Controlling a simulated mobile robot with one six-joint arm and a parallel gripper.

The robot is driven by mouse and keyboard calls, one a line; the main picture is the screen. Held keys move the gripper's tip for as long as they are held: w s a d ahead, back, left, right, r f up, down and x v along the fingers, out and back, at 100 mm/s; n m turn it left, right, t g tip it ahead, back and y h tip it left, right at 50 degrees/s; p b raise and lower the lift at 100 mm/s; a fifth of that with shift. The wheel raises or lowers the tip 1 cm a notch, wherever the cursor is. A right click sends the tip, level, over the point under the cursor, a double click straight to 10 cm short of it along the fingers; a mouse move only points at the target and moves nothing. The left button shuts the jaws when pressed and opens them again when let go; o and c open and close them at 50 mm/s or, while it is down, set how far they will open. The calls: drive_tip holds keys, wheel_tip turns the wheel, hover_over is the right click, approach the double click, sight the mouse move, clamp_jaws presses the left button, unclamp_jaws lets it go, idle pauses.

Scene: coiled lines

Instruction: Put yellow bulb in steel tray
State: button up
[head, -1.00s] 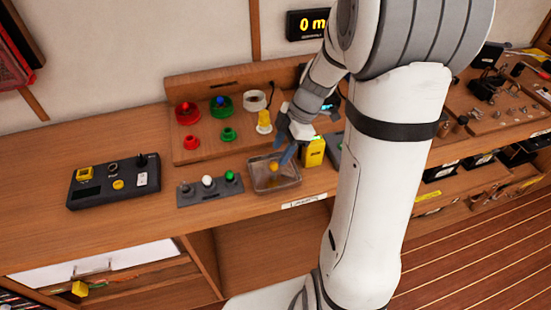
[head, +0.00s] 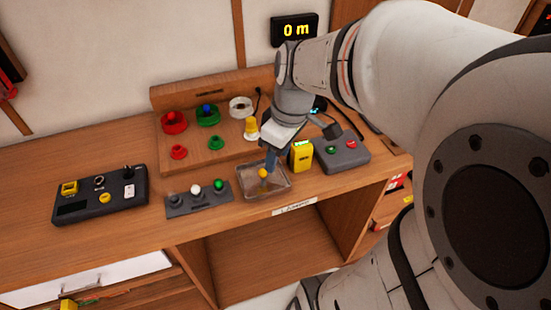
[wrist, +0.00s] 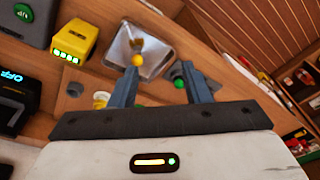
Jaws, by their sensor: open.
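The steel tray (head: 284,192) is a shallow, shiny square dish near the table's front edge. It also shows beyond my fingertips in the wrist view (wrist: 160,62). The yellow bulb (head: 263,173) is a small round ball within the tray's outline; in the wrist view the bulb (wrist: 138,60) shows at the tip of the left finger, partly over the tray's near rim. Whether it touches the finger or the tray floor is unclear. My gripper (wrist: 162,66) is open, its two fingers apart. In the head view my gripper (head: 270,166) points down over the tray.
A strip with white and green bulbs (head: 199,198) lies left of the tray. A yellow box (head: 300,155) and a grey box (head: 342,152) stand to its right. A wooden board with red and green holders (head: 208,118) is behind. A dark panel (head: 100,195) lies farther left.

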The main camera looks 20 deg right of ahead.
drive_tip(key=s+a+m+t+h, duration=0.1)
drive_tip(key=s+m, duration=0.5)
drive_tip(key=m, duration=0.1)
drive_tip(key=shift+a+m+t+h, duration=0.15)
drive_tip(key=shift+m+t+h, duration=0.15)
drive_tip(key=shift+m, duration=0.1)
drive_tip(key=shift+c, duration=0.7)
